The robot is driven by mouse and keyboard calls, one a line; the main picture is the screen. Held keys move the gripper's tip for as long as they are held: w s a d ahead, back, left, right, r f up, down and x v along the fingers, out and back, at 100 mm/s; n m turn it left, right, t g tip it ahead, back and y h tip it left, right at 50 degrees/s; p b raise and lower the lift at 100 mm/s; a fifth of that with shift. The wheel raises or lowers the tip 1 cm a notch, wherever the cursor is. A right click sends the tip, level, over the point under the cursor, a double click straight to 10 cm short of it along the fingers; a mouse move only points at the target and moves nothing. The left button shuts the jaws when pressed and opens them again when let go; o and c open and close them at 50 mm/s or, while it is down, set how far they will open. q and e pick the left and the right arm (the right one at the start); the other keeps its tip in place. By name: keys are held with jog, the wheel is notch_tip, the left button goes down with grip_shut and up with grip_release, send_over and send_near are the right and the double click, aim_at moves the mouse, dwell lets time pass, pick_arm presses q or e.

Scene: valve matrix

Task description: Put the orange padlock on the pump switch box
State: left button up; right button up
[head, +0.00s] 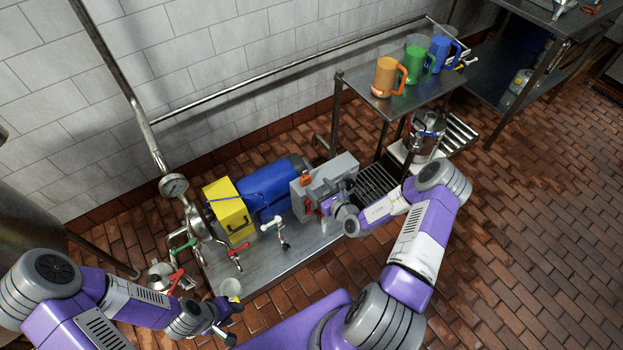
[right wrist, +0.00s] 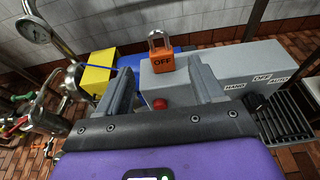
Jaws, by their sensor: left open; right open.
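In the head view the box (head: 341,170) stands at the right end of the blue motor. My right gripper (right wrist: 161,76) is open in front of the box, with the padlock beyond and between its fingers in the wrist view.
A red button (right wrist: 159,103) and a black knob (right wrist: 254,102) with HAND, OFF, AUTO labels are on the box. A yellow guard (head: 230,212), blue motor (head: 268,187) and red-handled valves stand left. A shelf (head: 405,102) holds orange, green and blue jugs.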

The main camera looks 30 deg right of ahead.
jog(key=s+a+r+n+g+y, duration=0.1)
jog(key=s+a+n+g+y, duration=0.5)
jog(key=a, duration=0.5)
jog(key=s+a+n+g+y, duration=0.45)
jog(key=s+a+n, duration=0.25)
jog(key=s+a, duration=0.3)
jog(key=s+f+n+g+h, duration=0.1)
jog(key=s+n+h, duration=0.2)
jog(key=n, duration=0.6)
jog(key=s+a+f+n+g+h, duration=0.1)
jog(key=s+f+n+g+h, duration=0.1)
jog(key=n, duration=0.8)
jog(key=shift+s+a+f+h+p, duration=0.25)
jog(key=shift+s+h, duration=0.3)
jog(key=shift+h, duration=0.7)
jog(key=shift+d+g, duration=0.1)
jog(key=shift+g, duration=0.15)
jog(key=shift+c, duration=0.4)
